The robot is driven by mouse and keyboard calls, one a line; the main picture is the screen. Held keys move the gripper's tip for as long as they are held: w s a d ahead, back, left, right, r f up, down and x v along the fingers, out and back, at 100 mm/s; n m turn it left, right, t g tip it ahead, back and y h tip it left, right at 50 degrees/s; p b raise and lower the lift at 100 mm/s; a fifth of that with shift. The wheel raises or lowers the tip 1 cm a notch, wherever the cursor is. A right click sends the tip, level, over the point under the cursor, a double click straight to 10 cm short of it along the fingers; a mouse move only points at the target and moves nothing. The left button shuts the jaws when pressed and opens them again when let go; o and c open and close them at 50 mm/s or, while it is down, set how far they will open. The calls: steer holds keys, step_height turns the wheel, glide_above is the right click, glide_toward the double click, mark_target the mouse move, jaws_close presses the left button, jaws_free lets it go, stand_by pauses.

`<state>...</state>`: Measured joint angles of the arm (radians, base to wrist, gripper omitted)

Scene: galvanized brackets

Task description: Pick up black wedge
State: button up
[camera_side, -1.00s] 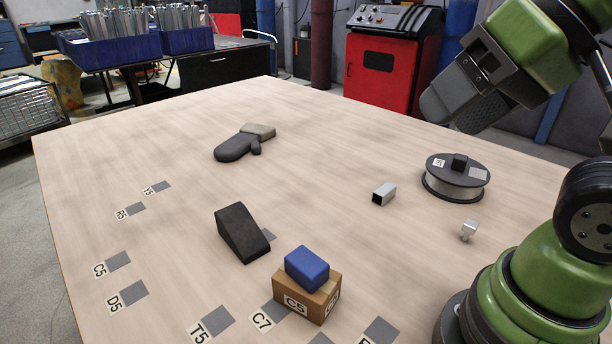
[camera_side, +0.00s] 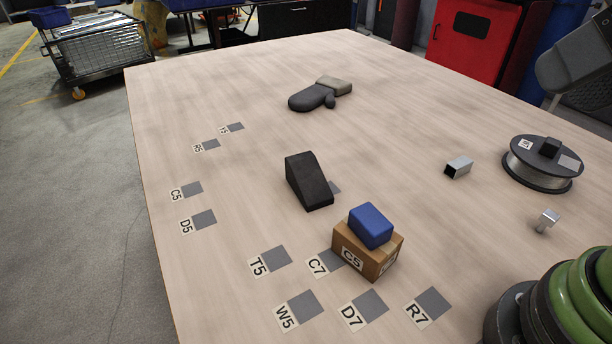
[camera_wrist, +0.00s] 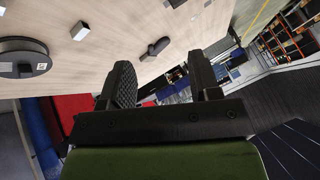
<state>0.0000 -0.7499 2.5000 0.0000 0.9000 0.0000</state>
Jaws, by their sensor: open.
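The black wedge (camera_side: 308,181) lies on the wooden table in the side view, left of a cardboard box, its slope falling toward the lower right. It covers most of a grey square behind it. In the wrist view a dark piece is cut off at the top edge, and I cannot tell if it is the wedge. My gripper (camera_wrist: 160,82) shows in the wrist view with its two dark fingers apart and nothing between them. It is up in the air, far from the wedge.
A blue block (camera_side: 371,225) sits on the cardboard box (camera_side: 352,255). A dark mitt (camera_side: 313,97), a square metal tube (camera_side: 459,167), a spool (camera_side: 541,165) and a small metal bracket (camera_side: 547,220) lie around. Labelled grey squares mark the front and left. The table between wedge and mitt is clear.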

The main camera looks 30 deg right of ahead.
steer(key=o, duration=0.7)
steer(key=n+g+h, duration=0.2)
steer(key=n+g, duration=0.1)
glide_above(307, 170)
steer(key=s, duration=0.2)
step_height(307, 170, down, 23)
steer(key=shift+s+f, duration=0.1)
steer(key=shift+f, duration=0.1)
steer(key=shift+x, duration=3.15)
